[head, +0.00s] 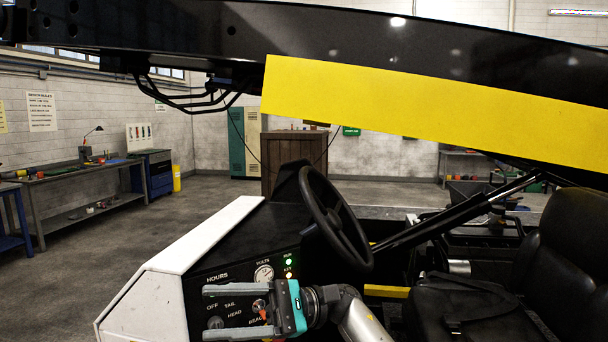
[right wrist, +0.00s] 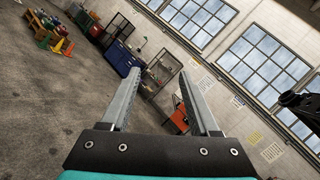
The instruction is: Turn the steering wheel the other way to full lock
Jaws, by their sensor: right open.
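The black steering wheel (head: 335,218) stands tilted on its column in the middle of the head view, above and to the right of the dashboard. My right gripper (head: 204,313) is open and empty, with its two grey fingers pointing left in front of the dashboard panel. It is below and to the left of the wheel and apart from it. In the right wrist view the same open fingers (right wrist: 160,85) have nothing between them. The wheel is not in the right wrist view. My left gripper is not in view.
The dashboard panel (head: 222,292) carries a gauge, lights and switches behind my right gripper. A black seat (head: 566,255) is at the right. A black and yellow boom (head: 400,100) spans overhead. A grey workbench (head: 85,180) stands far left, with open floor before it.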

